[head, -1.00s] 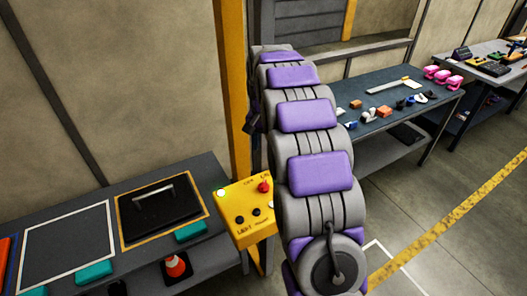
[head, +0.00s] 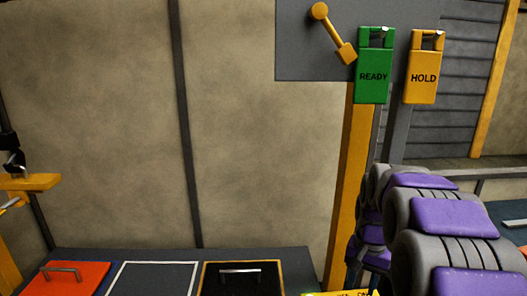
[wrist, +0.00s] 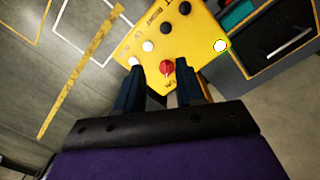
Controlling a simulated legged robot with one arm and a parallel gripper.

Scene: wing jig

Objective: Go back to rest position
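My gripper (wrist: 162,80) shows in the wrist view with two dark fingers apart and nothing between them. A yellow control box (wrist: 135,45) lies beyond the fingertips, with a red knob (wrist: 167,67) seen in the gap. I cannot tell how far the knob is from the fingers, but no contact shows. In the head view my purple and grey arm fills the lower right, and its far end is not clear. Only the top edge of the yellow box (head: 335,293) shows there.
A green READY tag (head: 374,75) and a yellow HOLD tag (head: 422,77) hang by a yellow lever (head: 332,35). A bench at the bottom holds a red panel (head: 70,278) and a black handled panel (head: 238,283). A yellow post (head: 350,180) stands beside my arm.

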